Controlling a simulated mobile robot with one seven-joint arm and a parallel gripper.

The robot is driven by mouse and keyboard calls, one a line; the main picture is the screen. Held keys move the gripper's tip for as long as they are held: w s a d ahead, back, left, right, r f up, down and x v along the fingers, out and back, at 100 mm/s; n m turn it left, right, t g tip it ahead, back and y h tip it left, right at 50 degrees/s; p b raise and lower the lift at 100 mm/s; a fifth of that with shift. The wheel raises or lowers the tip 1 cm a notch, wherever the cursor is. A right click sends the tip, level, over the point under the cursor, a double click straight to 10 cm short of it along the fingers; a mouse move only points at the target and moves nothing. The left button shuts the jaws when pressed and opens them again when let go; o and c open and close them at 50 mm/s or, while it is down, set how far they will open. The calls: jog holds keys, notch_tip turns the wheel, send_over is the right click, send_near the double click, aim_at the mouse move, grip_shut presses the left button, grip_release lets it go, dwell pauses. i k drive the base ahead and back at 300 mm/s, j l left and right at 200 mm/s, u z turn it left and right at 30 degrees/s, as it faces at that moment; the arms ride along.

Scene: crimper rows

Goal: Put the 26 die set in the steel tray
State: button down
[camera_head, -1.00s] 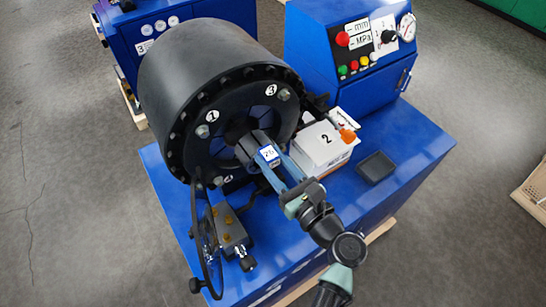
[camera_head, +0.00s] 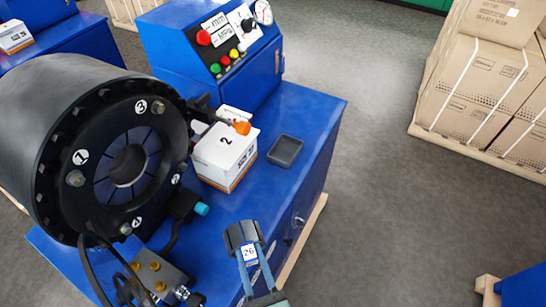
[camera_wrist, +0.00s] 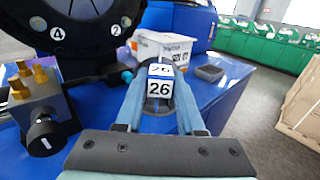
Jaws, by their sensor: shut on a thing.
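The 26 die set (camera_head: 241,234) is a dark, curved block with a white label reading 26. My gripper (camera_head: 251,255) is shut on it with two blue fingers and holds it up near the front edge of the blue bench. In the wrist view the die set (camera_wrist: 159,88) sits between the fingers, label toward the camera. A small dark grey tray (camera_head: 285,151), the only tray I see, lies on the bench beyond the die set, to its upper right. It looks empty. It also shows in the wrist view (camera_wrist: 209,73), right of the white box.
The black crimper head (camera_head: 60,130) stands at left, its round opening empty. A white box marked 2 (camera_head: 226,157), with an orange item on top, stands left of the tray. The blue control cabinet (camera_head: 205,65) is behind.

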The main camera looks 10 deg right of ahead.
aim_at(289, 155)
jog(key=i+l, duration=0.25)
jog(key=l, duration=0.15)
jog(key=i+l, duration=0.25)
jog(key=l, duration=0.2)
jog(key=i+l, duration=0.2)
jog(key=l, duration=0.2)
jog(key=i+l, duration=0.25)
jog(key=l, duration=0.2)
